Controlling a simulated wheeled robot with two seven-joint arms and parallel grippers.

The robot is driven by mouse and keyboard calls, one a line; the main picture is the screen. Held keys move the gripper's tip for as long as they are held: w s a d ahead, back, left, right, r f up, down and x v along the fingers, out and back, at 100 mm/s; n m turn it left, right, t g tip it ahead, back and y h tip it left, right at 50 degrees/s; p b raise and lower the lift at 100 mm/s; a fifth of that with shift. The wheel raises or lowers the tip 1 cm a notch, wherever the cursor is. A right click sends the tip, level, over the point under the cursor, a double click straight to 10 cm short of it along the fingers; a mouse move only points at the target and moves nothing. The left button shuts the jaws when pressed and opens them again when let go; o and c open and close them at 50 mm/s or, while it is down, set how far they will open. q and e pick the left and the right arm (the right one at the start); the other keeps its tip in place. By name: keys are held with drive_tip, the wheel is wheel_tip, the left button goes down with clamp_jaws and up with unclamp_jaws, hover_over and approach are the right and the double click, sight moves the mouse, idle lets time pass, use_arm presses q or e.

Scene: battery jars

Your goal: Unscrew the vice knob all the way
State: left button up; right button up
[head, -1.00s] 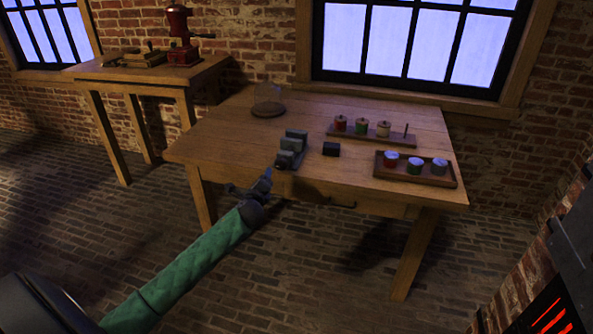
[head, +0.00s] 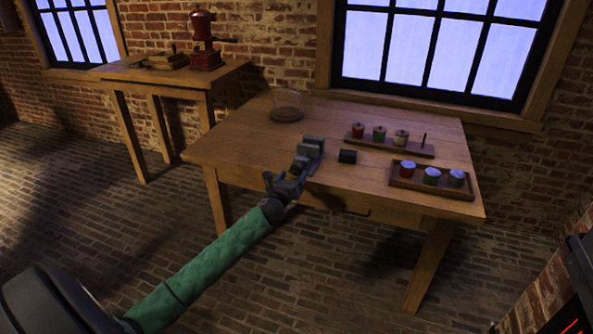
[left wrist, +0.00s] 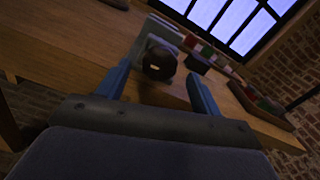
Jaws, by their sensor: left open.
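The grey vice (head: 310,146) stands at the front edge of the wooden table. Its dark round knob (left wrist: 159,63) faces me in the left wrist view, with a small pale mark at its centre. My left gripper (head: 284,180) is open at the table's front edge, close in front of the vice. In the left wrist view its two blue fingers (left wrist: 157,88) stand apart, one on each side of the knob. I cannot tell whether they touch it. In the head view the gripper hides the knob. My right gripper is not in view.
A small black block (head: 347,156) sits right of the vice. A glass dome on a dark base (head: 287,114) is at the back left. The table's left part (head: 225,150) is clear.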

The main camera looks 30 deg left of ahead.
sight(295, 172)
use_arm(q)
drive_tip(key=shift+x, duration=2.2)
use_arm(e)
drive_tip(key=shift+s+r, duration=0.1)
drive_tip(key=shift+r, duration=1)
use_arm(q)
drive_tip(key=c, duration=1)
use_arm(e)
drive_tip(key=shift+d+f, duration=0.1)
